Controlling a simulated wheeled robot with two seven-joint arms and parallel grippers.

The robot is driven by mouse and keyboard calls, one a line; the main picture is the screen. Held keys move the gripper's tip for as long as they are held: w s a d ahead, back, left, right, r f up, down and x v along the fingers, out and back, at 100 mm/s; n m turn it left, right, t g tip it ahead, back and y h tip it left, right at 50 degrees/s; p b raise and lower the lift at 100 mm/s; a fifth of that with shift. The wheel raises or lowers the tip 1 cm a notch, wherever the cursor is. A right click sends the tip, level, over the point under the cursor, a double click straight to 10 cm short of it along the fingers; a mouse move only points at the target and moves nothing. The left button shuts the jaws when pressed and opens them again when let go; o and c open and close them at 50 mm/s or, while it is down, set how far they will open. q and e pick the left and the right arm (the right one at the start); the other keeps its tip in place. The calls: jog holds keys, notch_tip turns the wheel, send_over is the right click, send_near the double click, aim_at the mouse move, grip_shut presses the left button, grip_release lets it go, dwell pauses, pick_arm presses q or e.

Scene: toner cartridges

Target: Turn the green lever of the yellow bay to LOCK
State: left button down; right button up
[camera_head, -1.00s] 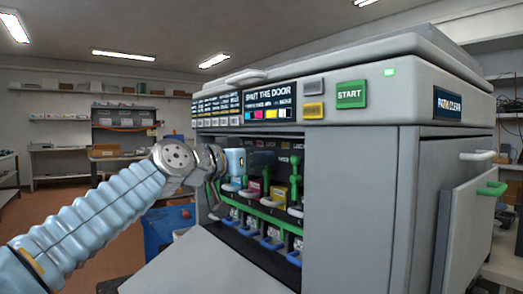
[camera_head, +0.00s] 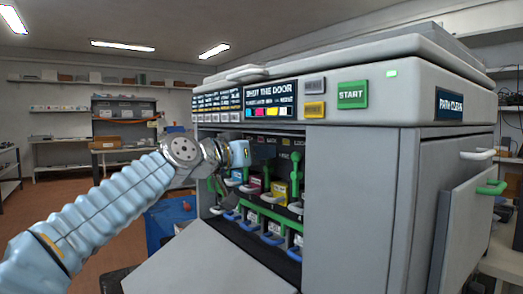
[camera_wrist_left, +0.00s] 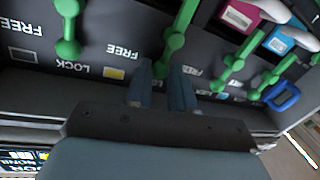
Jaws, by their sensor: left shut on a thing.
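The yellow bay's cartridge (camera_head: 279,190) sits in the open front of the printer, third from the left. In the left wrist view, a yellow square (camera_wrist_left: 113,73) is beside the LOCK lettering. The yellow bay's green lever (camera_wrist_left: 176,42) runs between the two fingers of my left gripper (camera_wrist_left: 162,88), slightly slanted. The gripper is shut on it. In the head view my left gripper (camera_head: 262,152) reaches into the bay opening from the left and hides this lever. Whether the lever points at FREE or LOCK is hard to tell. My right gripper is out of view.
The black bay's green lever (camera_head: 295,165) stands close on the right. The magenta cartridge (camera_wrist_left: 240,14) and cyan cartridge (camera_wrist_left: 281,40) have their own levers close by. A lowered grey door panel (camera_head: 205,262) lies in front. The display (camera_head: 270,99) reads "shut the door".

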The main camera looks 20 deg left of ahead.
pick_arm(q)
jog(key=c, duration=1.3)
grip_release()
jog(key=shift+o, duration=0.2)
jog(key=b+v, duration=0.4)
jog(key=v, duration=0.9)
jog(key=shift+s, duration=0.35)
jog(key=shift+a+f, duration=0.1)
jog(key=shift+a, duration=0.1)
